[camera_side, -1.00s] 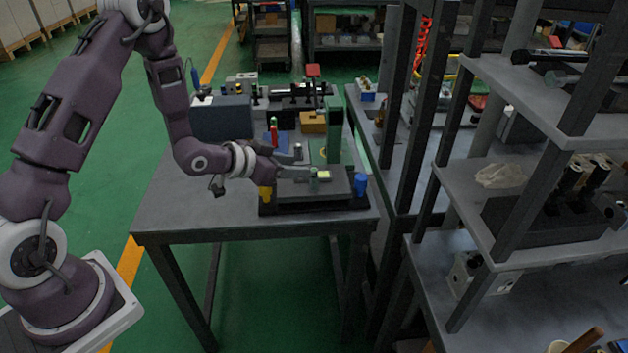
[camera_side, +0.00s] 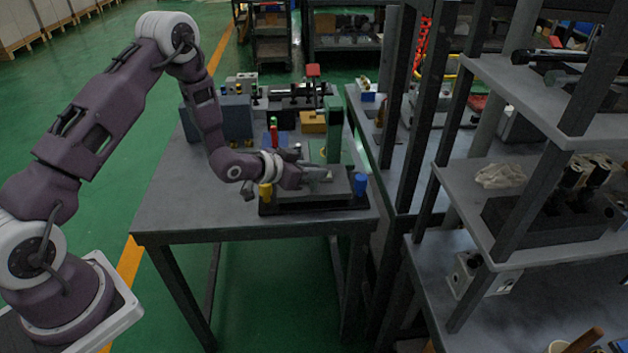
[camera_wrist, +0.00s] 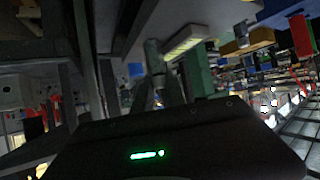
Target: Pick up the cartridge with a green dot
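A small grey-green cylinder, which looks like a cartridge, shows in the wrist view (camera_wrist: 154,58) at the tips of my gripper's fingers. No green dot can be made out on it. My gripper (camera_side: 318,174) is low over the dark fixture (camera_side: 318,206) on the table in the side view. Its fingers also show in the wrist view (camera_wrist: 159,85), apart, with the cylinder at or between their tips. I cannot tell whether they touch it. In the side view the fingers largely hide the cylinder.
A green upright post (camera_side: 333,130) stands close behind the fingers. A yellow cylinder (camera_side: 265,192) and a blue one (camera_side: 360,184) stand at the fixture's ends. A red-topped piece (camera_side: 273,130) and a yellow block (camera_side: 313,122) are behind. The table's left front (camera_side: 185,210) is clear.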

